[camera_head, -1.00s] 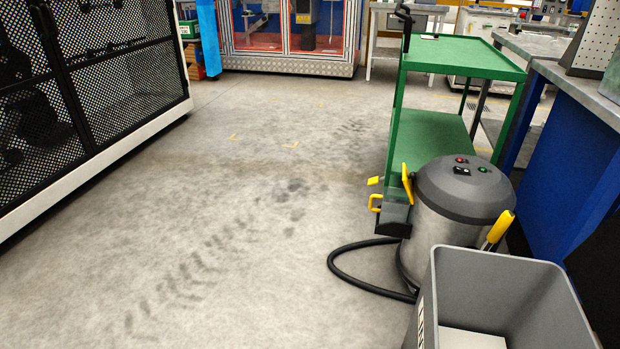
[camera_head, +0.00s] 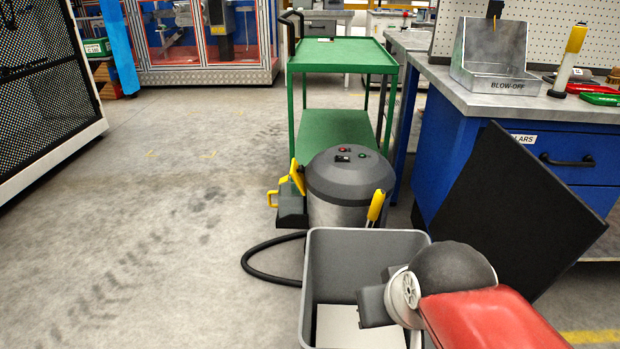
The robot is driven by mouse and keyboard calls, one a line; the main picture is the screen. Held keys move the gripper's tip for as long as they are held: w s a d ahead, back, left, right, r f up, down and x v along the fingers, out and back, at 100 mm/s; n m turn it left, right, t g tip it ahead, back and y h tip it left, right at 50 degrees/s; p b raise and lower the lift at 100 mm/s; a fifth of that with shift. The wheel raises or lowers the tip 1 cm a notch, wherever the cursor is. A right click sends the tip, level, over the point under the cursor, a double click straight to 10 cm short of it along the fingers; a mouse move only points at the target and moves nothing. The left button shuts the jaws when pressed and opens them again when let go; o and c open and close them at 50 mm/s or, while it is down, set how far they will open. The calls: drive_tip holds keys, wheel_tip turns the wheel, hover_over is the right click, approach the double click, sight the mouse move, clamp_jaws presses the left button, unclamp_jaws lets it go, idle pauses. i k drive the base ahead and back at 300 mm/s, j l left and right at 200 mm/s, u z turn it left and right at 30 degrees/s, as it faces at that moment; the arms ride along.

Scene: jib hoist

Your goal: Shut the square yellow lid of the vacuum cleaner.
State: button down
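The vacuum cleaner (camera_head: 336,212) stands on the floor near the middle of the view, a steel drum with a dark grey top. On its left side is a dark box-like part (camera_head: 291,207). The square yellow lid (camera_head: 297,177) stands up, tilted, above this part, seen nearly edge-on. It looks open. I cannot make out gripper fingers.
A grey bin (camera_head: 313,285) stands in front of the vacuum and hides its lower part. A black hose (camera_head: 246,262) loops on the floor at left. A green cart (camera_head: 341,56) stands behind, a blue workbench (camera_head: 468,140) and dark panel (camera_head: 505,215) at right. The left floor is clear.

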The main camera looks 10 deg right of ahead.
sight(296, 172)
drive_tip(key=j+u, duration=0.15)
drive_tip(key=j+z, duration=0.15)
drive_tip(key=j, duration=1.9)
drive_tip(key=i+j+z, duration=0.15)
drive_tip(key=i+j, duration=0.5)
drive_tip(key=i+l, duration=0.45)
drive_tip(key=i+l+z, duration=0.1)
drive_tip(key=i+l, duration=0.3)
drive_tip(key=i, duration=0.25)
